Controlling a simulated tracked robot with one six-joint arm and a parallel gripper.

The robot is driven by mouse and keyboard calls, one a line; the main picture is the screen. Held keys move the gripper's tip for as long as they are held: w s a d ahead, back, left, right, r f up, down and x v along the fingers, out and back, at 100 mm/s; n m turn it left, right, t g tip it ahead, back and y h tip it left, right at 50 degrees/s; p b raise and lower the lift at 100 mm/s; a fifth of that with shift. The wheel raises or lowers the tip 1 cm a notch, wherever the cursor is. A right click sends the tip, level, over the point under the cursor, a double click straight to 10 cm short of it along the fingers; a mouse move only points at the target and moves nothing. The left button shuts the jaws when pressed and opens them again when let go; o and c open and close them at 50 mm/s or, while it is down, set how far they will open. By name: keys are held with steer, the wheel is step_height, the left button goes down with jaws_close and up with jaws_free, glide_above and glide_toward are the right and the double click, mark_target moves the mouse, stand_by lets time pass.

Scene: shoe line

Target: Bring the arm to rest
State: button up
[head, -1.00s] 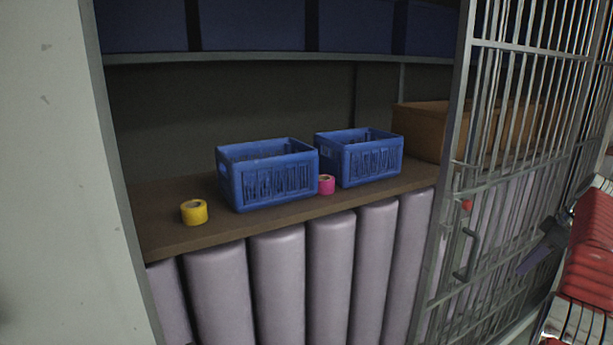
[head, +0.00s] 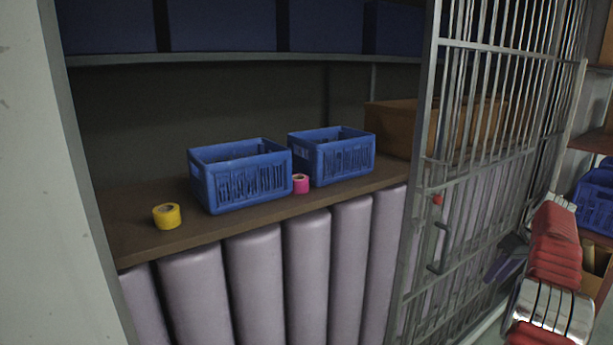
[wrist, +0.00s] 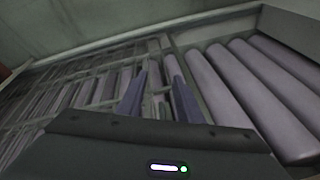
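My gripper (head: 508,258) shows at the right of the head view, in front of the barred gate (head: 440,215) and partly hidden by my red arm. In the wrist view my gripper (wrist: 160,75) has its two dark fingers apart, with nothing between them. Bars and pale lilac rolls (wrist: 265,100) show beyond the fingertips. I cannot tell how far the fingertips are from the bars.
A brown shelf (head: 140,228) holds two blue crates (head: 240,180) (head: 333,158), a yellow tape roll (head: 167,216), a pink tape roll (head: 301,184) and a brown box (head: 398,130). Another blue crate (head: 595,200) stands at the far right.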

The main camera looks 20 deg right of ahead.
steer(key=s+a+r+m+g+h, duration=0.1)
steer(key=a+r+m, duration=0.15)
steer(key=a, duration=1.35)
steer(key=s+a+r+m+h, duration=0.15)
steer(key=a+r, duration=0.25)
steer(key=a, duration=1.2)
steer(key=s+a+r+n+t, duration=0.1)
steer(key=s+a, duration=0.4)
steer(key=a, duration=0.4)
steer(key=s+a+r+n+t, duration=0.1)
steer(key=s+a+n, duration=0.1)
steer(key=s+a, duration=0.4)
steer(key=s+a+r+n+t, duration=0.1)
steer(key=s+a, duration=0.5)
steer(key=a, duration=0.8)
steer(key=shift+n+y, duration=0.45)
steer(key=shift+n, duration=0.15)
steer(key=shift+d+r, duration=0.1)
steer(key=shift+d, duration=0.05)
